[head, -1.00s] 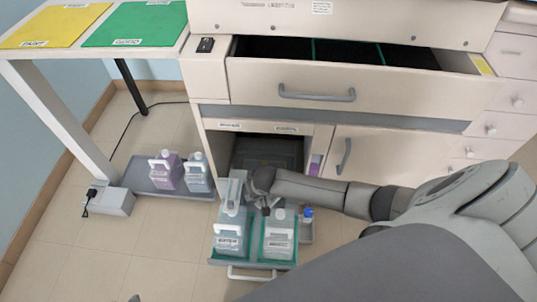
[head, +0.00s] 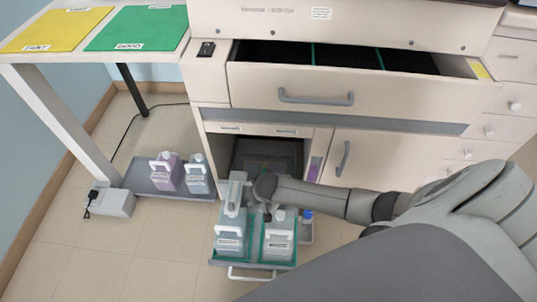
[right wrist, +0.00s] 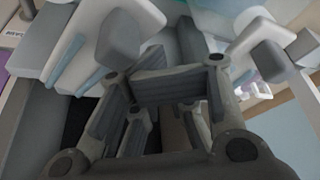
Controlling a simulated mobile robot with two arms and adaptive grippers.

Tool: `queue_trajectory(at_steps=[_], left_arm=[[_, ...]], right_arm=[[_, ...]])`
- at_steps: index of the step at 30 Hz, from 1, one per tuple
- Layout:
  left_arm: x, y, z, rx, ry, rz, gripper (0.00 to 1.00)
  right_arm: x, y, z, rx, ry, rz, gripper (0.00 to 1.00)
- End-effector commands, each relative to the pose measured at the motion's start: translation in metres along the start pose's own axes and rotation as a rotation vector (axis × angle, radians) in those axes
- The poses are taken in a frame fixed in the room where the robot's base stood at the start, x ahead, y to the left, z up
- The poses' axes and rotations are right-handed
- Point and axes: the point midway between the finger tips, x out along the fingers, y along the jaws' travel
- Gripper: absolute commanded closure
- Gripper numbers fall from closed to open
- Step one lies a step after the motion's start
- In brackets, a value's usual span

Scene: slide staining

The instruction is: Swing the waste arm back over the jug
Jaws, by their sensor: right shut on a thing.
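The pull-out tray (head: 247,263) at the cabinet's foot holds two pale labelled jugs side by side in green-edged bays. Above the left jug (head: 230,238) a pale grey bar (head: 237,178), which looks like the waste arm, runs back toward the cabinet opening. The right jug (head: 279,240) has a white cap and stands upright. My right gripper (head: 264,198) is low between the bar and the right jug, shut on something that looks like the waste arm. Its fingers fill the right wrist view (right wrist: 165,95), and the grip point is largely hidden. My left gripper is out of view.
An open drawer (head: 290,95) juts out above the tray. A small blue-capped bottle (head: 307,216) stands right of the jugs. Purple (head: 166,172) and bluish (head: 197,175) jugs stand on a floor tray to the left. The tiled floor in front is clear.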

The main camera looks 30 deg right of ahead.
Motion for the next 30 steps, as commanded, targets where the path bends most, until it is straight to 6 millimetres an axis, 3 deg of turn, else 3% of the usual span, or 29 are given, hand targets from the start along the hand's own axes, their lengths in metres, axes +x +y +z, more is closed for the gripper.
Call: queue_trajectory(at_steps=[11, 30], left_arm=[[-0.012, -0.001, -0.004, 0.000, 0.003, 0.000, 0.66], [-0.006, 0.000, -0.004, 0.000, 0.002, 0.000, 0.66]], right_arm=[[-0.006, -0.001, 0.013, 0.001, -0.001, 0.001, 1.00], [-0.007, 0.000, 0.017, 0.000, -0.001, 0.001, 1.00]])
